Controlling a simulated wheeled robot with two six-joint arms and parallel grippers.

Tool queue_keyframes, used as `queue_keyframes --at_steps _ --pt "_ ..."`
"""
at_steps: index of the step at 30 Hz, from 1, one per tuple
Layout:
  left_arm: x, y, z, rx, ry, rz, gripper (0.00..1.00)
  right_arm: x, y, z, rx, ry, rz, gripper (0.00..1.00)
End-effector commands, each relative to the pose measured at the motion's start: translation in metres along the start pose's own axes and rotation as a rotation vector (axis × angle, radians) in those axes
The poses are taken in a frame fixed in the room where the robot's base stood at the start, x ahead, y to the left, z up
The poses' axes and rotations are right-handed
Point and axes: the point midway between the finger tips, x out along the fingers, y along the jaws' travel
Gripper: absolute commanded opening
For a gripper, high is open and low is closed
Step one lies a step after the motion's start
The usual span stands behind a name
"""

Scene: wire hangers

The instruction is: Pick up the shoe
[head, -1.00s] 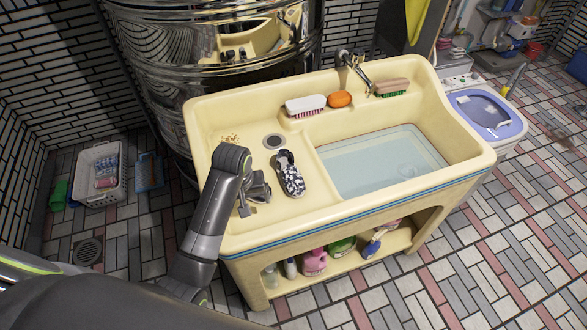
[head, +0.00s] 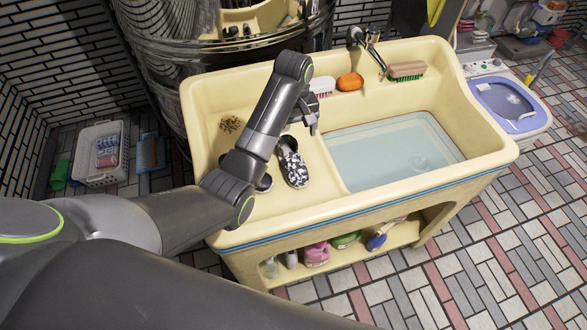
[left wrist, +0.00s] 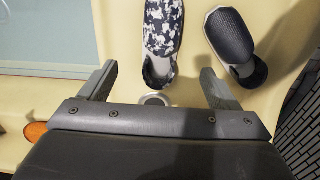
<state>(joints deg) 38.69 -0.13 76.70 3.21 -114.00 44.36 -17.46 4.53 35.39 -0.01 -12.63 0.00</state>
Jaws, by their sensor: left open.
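A black-and-white patterned shoe (head: 294,168) lies on the flat left part of the cream sink; in the left wrist view it (left wrist: 163,28) is at the top centre. A second, dark shoe (head: 265,183) lies to its left, mostly hidden by my left arm; it shows more fully in the left wrist view (left wrist: 232,40). My left gripper (head: 312,123) is open and empty, above the sink near the far end of the patterned shoe. In the left wrist view the fingers (left wrist: 160,88) are spread apart, with the patterned shoe's heel end just beyond the gap. My right gripper is not in view.
The cream sink (head: 440,75) has a water basin (head: 390,155) on the right. A white brush (head: 322,86), an orange soap (head: 349,81) and a green-bristled brush (head: 407,70) sit on its back ledge. A metal drum (head: 160,80) stands behind. Bottles are on the shelf below.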

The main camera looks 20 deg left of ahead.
Motion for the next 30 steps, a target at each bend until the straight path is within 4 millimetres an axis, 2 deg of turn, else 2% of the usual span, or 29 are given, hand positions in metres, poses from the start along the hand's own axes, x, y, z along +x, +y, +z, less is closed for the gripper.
queue_keyframes --at_steps 3,9,17,24,30 --pt "0.027 -0.001 0.002 -0.001 -0.006 -0.004 0.84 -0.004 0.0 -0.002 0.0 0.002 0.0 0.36" --pt "0.061 -0.001 0.001 0.0 -0.003 -0.003 0.84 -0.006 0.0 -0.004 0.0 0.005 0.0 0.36" --pt "0.08 -0.001 0.002 0.001 -0.002 -0.002 0.84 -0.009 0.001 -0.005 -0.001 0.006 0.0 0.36" --pt "0.114 -0.002 0.004 0.001 -0.002 -0.002 0.84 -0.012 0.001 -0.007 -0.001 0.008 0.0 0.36" --pt "0.124 -0.002 0.003 0.001 0.0 0.0 0.84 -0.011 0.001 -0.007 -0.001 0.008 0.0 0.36"
